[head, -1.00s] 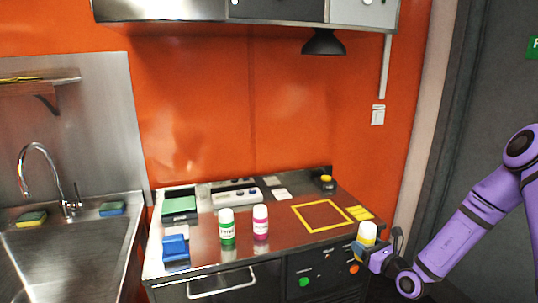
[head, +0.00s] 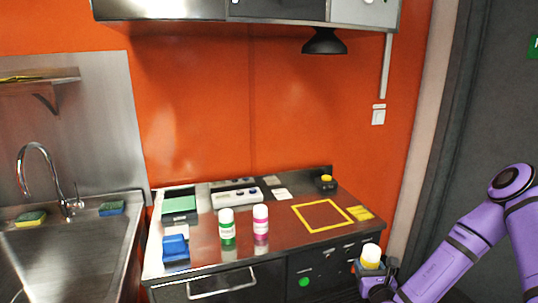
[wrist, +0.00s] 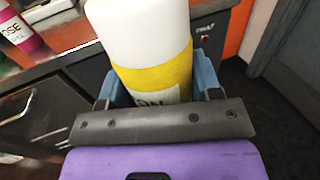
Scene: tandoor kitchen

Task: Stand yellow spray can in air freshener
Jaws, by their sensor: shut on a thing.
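The yellow spray can (head: 371,256) has a white cap and a yellow body with a pale label. In the wrist view the can (wrist: 160,78) stands between both fingers of my gripper (wrist: 160,92), which is shut on it. In the head view my gripper (head: 374,275) holds it, roughly upright, in front of the counter's right front edge. The lower part of the can is hidden by the gripper. A yellow square outline (head: 323,215) is marked on the right of the counter, its inside bare. A yellow label (head: 360,213) lies beside it; its text is too small to read.
A green bottle (head: 227,227) and a pink bottle (head: 261,225) stand mid-counter. A blue item (head: 175,248) sits at front left, a green pad (head: 179,205) behind it. A small black object with a yellow top (head: 326,182) stands at the back right. A lamp (head: 323,42) hangs above.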

